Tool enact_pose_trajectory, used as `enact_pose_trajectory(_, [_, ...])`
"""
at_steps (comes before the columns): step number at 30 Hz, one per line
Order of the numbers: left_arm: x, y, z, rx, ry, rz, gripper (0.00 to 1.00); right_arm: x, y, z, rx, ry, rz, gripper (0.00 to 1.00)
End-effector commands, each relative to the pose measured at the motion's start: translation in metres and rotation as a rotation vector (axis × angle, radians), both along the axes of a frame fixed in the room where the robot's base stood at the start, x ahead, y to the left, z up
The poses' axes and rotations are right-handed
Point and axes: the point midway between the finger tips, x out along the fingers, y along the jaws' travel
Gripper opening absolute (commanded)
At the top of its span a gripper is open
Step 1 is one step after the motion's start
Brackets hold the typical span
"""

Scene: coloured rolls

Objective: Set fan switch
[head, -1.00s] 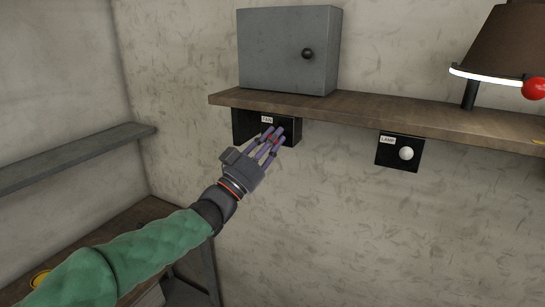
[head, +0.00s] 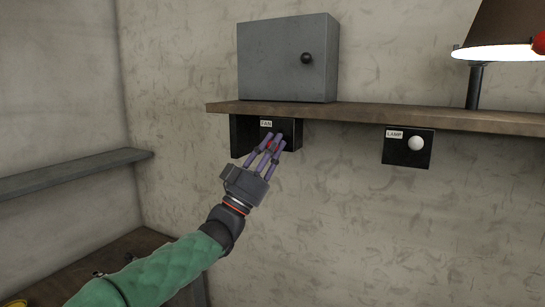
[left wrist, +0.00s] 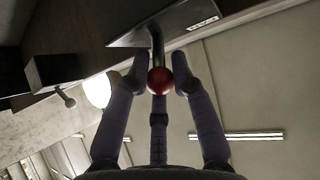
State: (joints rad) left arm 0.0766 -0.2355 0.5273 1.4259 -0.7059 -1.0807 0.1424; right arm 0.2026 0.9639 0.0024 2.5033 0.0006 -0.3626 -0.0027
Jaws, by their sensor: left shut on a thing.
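The fan switch box (head: 244,133) is a black box with a small FAN label, fixed under the wooden shelf in the head view. Its lever ends in a red ball, which shows between my fingers in the left wrist view (left wrist: 160,81). My left gripper (head: 268,146) is at the front of this box, with its purple fingers around the red knob. In the left wrist view its fingertips (left wrist: 160,72) are closed about the lever and ball. The fingers partly hide the lever in the head view. My right gripper is not in view.
A black LAMP switch box (head: 395,151) with a white knob hangs to the right under the wooden shelf (head: 365,111). A grey metal cabinet (head: 275,60) and a lit lamp (head: 500,35) stand on that shelf. A grey side shelf (head: 70,175) is at left.

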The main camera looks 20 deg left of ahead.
Motion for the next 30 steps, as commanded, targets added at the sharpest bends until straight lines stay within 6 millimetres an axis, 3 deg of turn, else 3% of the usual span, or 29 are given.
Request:
enact_pose_trajectory(17, [0.0001, -0.0002, -0.0002, -0.001, -0.018, -0.001, 0.00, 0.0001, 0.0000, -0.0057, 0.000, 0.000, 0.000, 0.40])
enact_pose_trajectory(18, [0.0000, -0.0001, -0.0003, -0.001, -0.017, -0.001, 0.27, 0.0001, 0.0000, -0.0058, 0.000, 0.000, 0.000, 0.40])
enact_pose_trajectory(21, [0.0001, -0.0002, -0.0005, -0.001, -0.017, -0.001, 0.48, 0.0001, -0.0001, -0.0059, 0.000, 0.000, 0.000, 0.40])
enact_pose_trajectory(30, [0.0003, -0.0001, -0.0014, -0.001, -0.016, 0.000, 0.48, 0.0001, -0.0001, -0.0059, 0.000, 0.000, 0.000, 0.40])
